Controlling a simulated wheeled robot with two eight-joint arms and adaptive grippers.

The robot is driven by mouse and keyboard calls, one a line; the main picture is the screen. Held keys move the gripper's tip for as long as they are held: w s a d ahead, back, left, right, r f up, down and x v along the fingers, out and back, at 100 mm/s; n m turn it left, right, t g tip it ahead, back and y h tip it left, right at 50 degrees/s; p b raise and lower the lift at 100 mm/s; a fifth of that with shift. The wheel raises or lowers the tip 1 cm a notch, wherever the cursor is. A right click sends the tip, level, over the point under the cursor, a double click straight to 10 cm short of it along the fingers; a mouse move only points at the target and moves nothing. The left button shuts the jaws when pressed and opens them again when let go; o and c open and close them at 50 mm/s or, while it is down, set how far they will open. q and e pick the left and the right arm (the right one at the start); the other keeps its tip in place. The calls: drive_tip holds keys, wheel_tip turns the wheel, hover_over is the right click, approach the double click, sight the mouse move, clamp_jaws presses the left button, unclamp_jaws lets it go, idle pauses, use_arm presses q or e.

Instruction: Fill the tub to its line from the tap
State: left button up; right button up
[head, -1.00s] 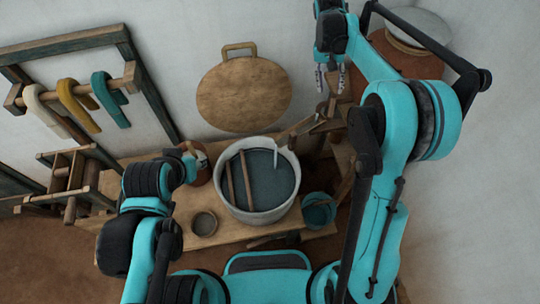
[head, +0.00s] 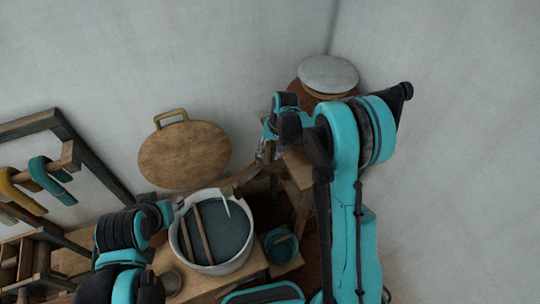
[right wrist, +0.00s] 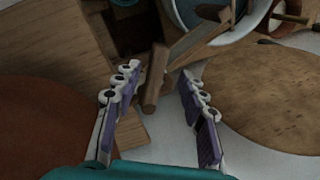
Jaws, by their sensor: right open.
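The tub (head: 226,267) is a pale round vessel on the low wooden bench, with dark blue liquid inside and two sticks laid across it. Its rim also shows in the right wrist view (right wrist: 236,28). A wooden spout-like piece (right wrist: 196,42) reaches towards the tub, and a wooden peg (right wrist: 154,80) stands beside it, perhaps the tap's handle. My right gripper (right wrist: 153,82) is open, its fingers either side of the peg and apart from it. In the head view my right gripper (head: 264,150) is partly hidden by its arm.
A jar with a pale lid (head: 328,73) stands in the back corner. A round board (head: 184,156) leans on the wall. A teal bucket (head: 281,246) stands right of the tub, and a small bowl (head: 170,283) left of it. A yarn rack (head: 70,155) stands at the left.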

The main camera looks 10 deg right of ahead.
sight(268, 158)
drive_tip(key=f, duration=0.2)
drive_tip(key=shift+w+f, duration=0.2)
drive_tip(key=shift+f, duration=0.45)
drive_tip(key=shift+a+f, duration=0.15)
drive_tip(key=shift+a, duration=0.05)
use_arm(q)
drive_tip(key=shift+d+f, duration=0.1)
drive_tip(key=shift+d, duration=0.05)
use_arm(e)
drive_tip(key=shift+c, duration=0.4)
